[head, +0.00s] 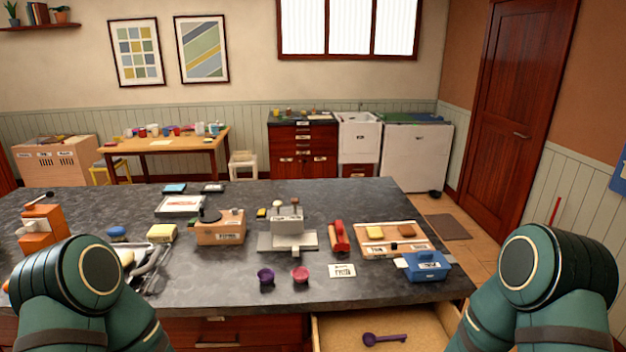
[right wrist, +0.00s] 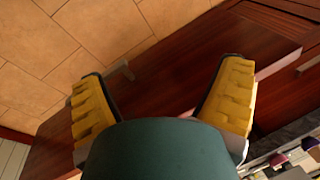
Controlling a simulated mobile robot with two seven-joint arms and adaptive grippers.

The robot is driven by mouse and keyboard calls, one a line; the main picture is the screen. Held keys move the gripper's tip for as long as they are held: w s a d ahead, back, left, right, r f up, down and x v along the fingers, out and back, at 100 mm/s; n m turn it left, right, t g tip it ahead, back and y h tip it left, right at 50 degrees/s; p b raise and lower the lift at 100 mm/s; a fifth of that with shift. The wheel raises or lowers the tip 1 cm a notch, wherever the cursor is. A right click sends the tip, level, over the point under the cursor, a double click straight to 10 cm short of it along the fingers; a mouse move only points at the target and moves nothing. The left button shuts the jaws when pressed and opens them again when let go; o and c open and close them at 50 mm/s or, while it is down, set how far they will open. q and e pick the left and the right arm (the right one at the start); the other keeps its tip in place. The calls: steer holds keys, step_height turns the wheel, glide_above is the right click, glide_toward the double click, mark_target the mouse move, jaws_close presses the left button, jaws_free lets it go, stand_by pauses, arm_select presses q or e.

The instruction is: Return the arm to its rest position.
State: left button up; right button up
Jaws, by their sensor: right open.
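My right gripper (right wrist: 165,105) shows in the right wrist view with its two yellow-padded fingers spread wide. Nothing is between them. Beyond the fingers are a dark red wooden panel (right wrist: 165,85) with a metal handle and tan floor tiles (right wrist: 110,30). In the head view my two green arms come in at the lower left and lower right, and neither gripper shows there. An open drawer (head: 345,335) below the counter holds a purple scoop (head: 384,339) lying on its light bottom.
The dark counter (head: 215,285) carries a purple cup (head: 266,277), a pink cup (head: 300,274), a blue box (head: 427,265), a wooden tray (head: 390,245) and a grey press-like device (head: 287,230). An orange machine (head: 42,230) stands at the left. The counter's front middle is mostly clear.

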arm_select(q)
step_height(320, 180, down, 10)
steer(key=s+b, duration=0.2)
steer(key=b, duration=0.8)
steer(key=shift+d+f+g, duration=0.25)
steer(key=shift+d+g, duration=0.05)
arm_select(e)
steer(key=s+a+f, duration=0.2)
steer(key=f, duration=0.3)
steer(key=s+a+f+n+y, duration=0.1)
steer(key=a+f, duration=0.2)
steer(key=f, duration=0.2)
steer(key=shift+s+f, duration=0.35)
steer(key=shift+s, duration=0.05)
